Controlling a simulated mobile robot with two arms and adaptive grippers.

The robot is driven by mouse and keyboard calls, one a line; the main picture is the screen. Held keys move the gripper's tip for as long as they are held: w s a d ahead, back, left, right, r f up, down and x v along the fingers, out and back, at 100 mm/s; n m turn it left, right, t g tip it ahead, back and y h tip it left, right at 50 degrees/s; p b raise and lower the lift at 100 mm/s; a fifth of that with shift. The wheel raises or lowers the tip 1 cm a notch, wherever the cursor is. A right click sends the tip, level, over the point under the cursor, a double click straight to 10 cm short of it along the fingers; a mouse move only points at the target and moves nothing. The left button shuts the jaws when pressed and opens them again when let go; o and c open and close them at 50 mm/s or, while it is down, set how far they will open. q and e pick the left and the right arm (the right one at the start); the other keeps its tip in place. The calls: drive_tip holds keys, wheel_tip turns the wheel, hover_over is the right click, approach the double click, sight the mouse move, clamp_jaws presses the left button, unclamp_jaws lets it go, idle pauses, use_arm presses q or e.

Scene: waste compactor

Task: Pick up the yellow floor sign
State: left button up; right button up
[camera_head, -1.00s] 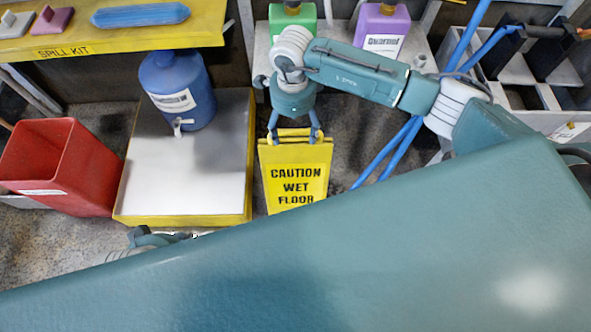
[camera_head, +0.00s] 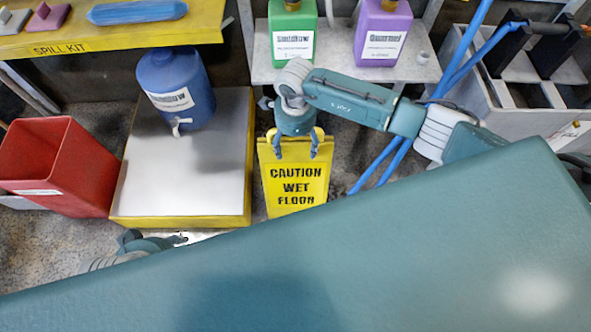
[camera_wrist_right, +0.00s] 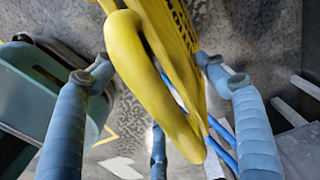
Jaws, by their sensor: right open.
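The yellow floor sign (camera_head: 296,188), marked "CAUTION WET FLOOR", stands on the floor right of the white-topped platform. My right gripper (camera_head: 296,153) is open at the sign's top, with one finger toward each side of it. In the right wrist view, the sign's looped yellow handle (camera_wrist_right: 150,75) lies between the spread fingers of the right gripper (camera_wrist_right: 156,75), with gaps visible on both sides. Part of my left arm's end (camera_head: 150,242) shows low at the left; my own teal body hides much of it, so its jaws cannot be read.
A blue jug (camera_head: 176,88) stands on the yellow-edged platform (camera_head: 185,180). A red bin (camera_head: 60,165) is at the left. Green (camera_head: 292,40) and purple (camera_head: 382,35) bottles stand on a shelf behind. Blue poles (camera_head: 385,165) lean right of the sign.

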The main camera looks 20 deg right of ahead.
clamp_jaws()
drive_tip(key=shift+w+r, duration=0.1)
